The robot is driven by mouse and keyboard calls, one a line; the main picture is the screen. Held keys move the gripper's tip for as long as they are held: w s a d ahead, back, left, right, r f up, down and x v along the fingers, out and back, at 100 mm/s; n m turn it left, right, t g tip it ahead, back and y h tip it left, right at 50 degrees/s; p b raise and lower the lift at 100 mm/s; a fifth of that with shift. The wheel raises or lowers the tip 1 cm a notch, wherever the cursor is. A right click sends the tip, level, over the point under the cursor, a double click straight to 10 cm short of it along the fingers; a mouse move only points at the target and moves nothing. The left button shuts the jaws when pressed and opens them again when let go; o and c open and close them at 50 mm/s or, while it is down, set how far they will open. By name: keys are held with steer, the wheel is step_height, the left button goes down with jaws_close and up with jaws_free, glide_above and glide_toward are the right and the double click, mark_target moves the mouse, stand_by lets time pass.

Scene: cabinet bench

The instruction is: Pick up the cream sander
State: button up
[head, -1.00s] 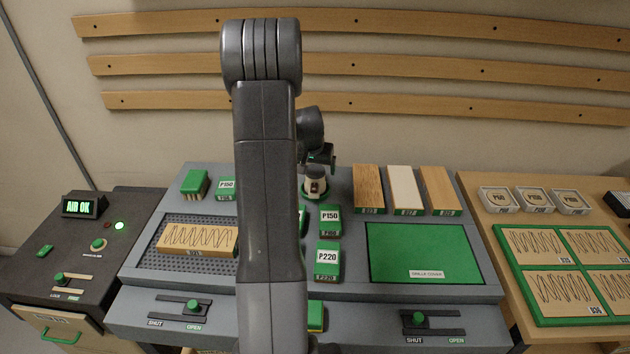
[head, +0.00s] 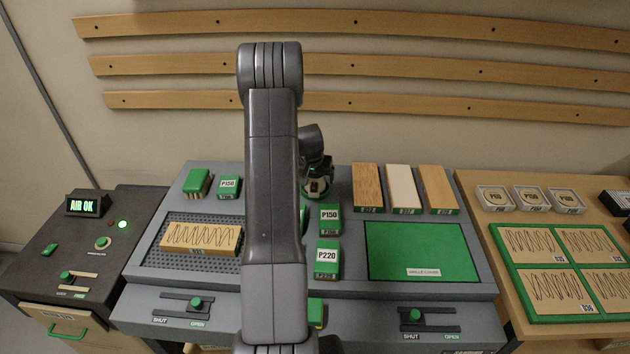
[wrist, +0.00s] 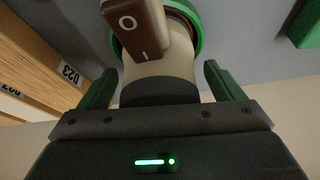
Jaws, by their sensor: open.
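The cream sander (head: 318,184) stands upright at the back middle of the grey bench, partly hidden behind my arm and gripper in the head view. In the wrist view the sander (wrist: 160,75) shows its cream body, dark collar, green lower ring and a brown switch marked O and I. My gripper (wrist: 160,85) is open, with one green finger on each side of the sander's body. A gap shows between the body and each finger, so the fingers do not appear to touch it.
Wooden blocks (head: 403,186) stand right of the sander; one marked D23 (wrist: 65,75) is close to my gripper's left finger in the wrist view. P150 (head: 329,218) and P220 (head: 326,258) blocks stand in front. A green mat (head: 420,245) lies clear at right.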

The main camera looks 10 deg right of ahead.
steer(key=shift+c, duration=0.2)
steer(key=c, duration=1.7)
steer(key=shift+o, duration=0.2)
step_height(320, 180, up, 10)
steer(key=shift+r+b, duration=0.1)
steer(key=shift+b, duration=1.1)
steer(key=o, duration=1)
steer(key=c, duration=0.6)
